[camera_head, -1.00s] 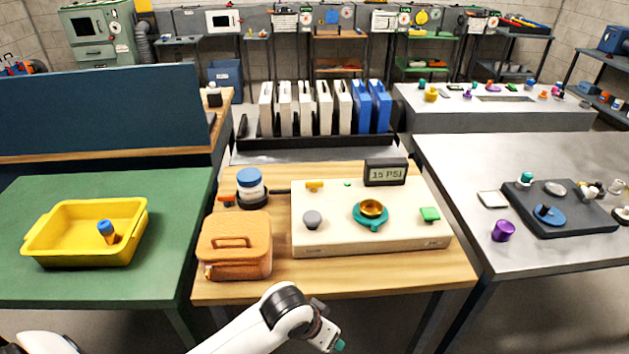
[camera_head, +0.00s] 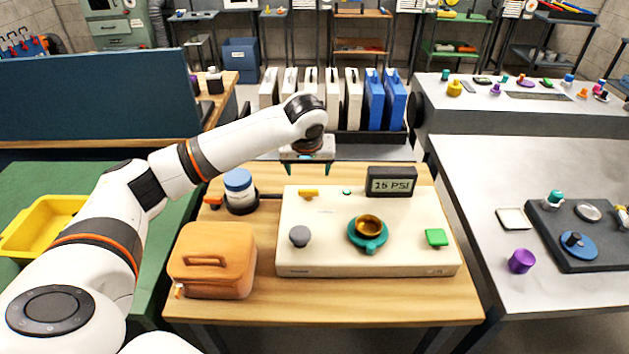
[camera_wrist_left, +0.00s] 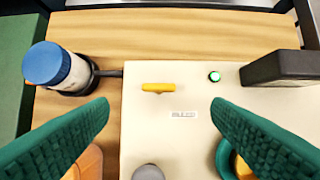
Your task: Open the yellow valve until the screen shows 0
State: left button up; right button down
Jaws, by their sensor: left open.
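The yellow valve (camera_head: 309,193) is a small bar handle lying crosswise near the back left of a cream panel box (camera_head: 330,258). It also shows in the left wrist view (camera_wrist_left: 158,87), with a small label in front of it. The screen (camera_head: 391,181) at the back right of the box reads 15 PSI. My left gripper (camera_head: 308,171) is open and empty above the back of the box, with its fingers pointing down. In the left wrist view its green ribbed fingers (camera_wrist_left: 160,105) lie wide apart, to either side of the valve and above it. My right gripper is not in view.
The box carries a grey knob (camera_head: 299,236), a teal and brass knob (camera_head: 368,231), a green button (camera_head: 436,237) and a small green light (camera_head: 347,193). Left of it stand a blue-capped jar (camera_head: 239,190) and an orange case (camera_head: 213,262). Binders (camera_head: 354,100) stand behind.

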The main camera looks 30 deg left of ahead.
aim_at(308, 190)
pick_arm(q)
jog(key=x, duration=0.5)
jog(key=shift+s+f, duration=0.1)
jog(key=shift+s, duration=0.3)
jog(key=x, duration=0.5)
jog(key=shift+w, duration=0.2)
jog(key=shift+f, duration=0.15)
jog(key=shift+w+a+f, duration=0.1)
jog(key=shift+w+f, duration=0.05)
jog(key=shift+c, duration=0.5)
jog(key=c, duration=0.9)
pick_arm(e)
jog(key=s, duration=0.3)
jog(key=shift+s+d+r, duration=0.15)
